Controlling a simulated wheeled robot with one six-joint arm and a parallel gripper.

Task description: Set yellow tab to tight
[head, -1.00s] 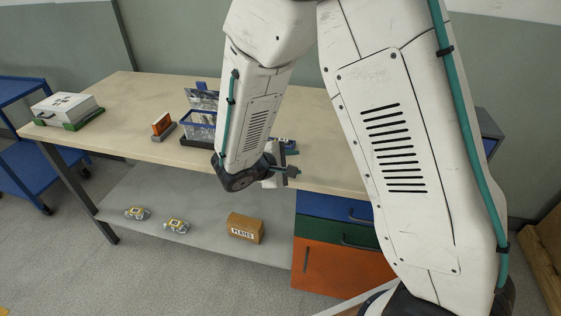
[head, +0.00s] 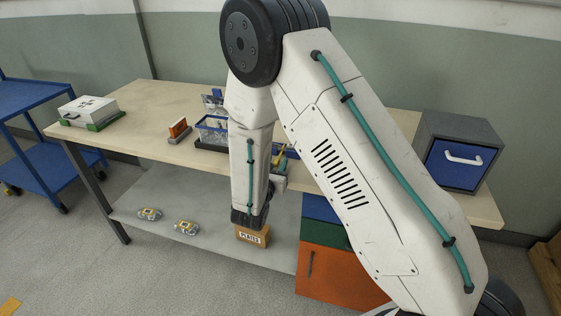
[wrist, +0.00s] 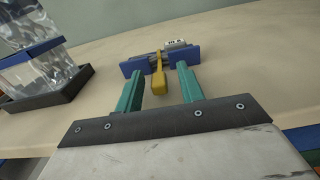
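The yellow tab (wrist: 158,84) is a lever with a thick near end, on a blue fixture (wrist: 190,54) on the bench top. In the wrist view it points towards me, slightly left of the fixture's middle. My gripper (wrist: 159,70) is open, with teal fingers on either side of the tab in the picture and gaps on both sides. I cannot tell how deep the tab sits between them. A small pale marked block sits behind the tab; its marks are unreadable. In the head view my arm partly hides the fixture (head: 292,153) and the tab.
A blue-rimmed clear bin (wrist: 32,68) in a black tray stands left of the fixture. On the bench (head: 130,120) are an orange item in a grey holder (head: 179,131), a white case (head: 90,109) and a blue-fronted cabinet (head: 458,155). Bench space right of the fixture looks clear.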

